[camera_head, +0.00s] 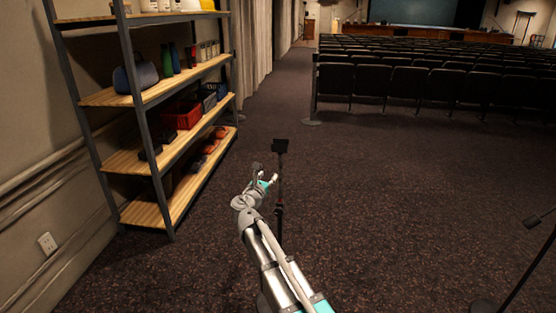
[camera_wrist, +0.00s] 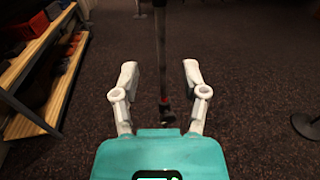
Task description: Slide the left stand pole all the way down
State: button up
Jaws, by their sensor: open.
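The left stand pole (camera_head: 280,180) is thin, dark and upright, with a flat black head (camera_head: 280,145) on top. In the wrist view the pole (camera_wrist: 160,45) comes down the middle of the picture to a dark clamp or collar (camera_wrist: 165,104) with a little red on it. My gripper (camera_head: 268,178) is open beside the pole, below the head. In the wrist view my gripper (camera_wrist: 158,70) has its two pale fingers spread, one on each side of the pole, with no contact visible. The foot of the stand is hidden by my arm in the head view.
A shelf unit (camera_head: 165,135) with bins and bottles stands at the left. Rows of dark seats (camera_head: 430,85) fill the back. Another stand (camera_head: 528,262) is at the right edge. A round base (camera_wrist: 306,125) shows at the wrist view's right. The carpet between is clear.

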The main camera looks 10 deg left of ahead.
jog(key=x, duration=1.3)
jog(key=shift+w+d, duration=0.15)
jog(key=shift+w, duration=0.15)
jog(key=shift+f, duration=0.1)
jog(key=shift+c, duration=0.3)
grip_shut()
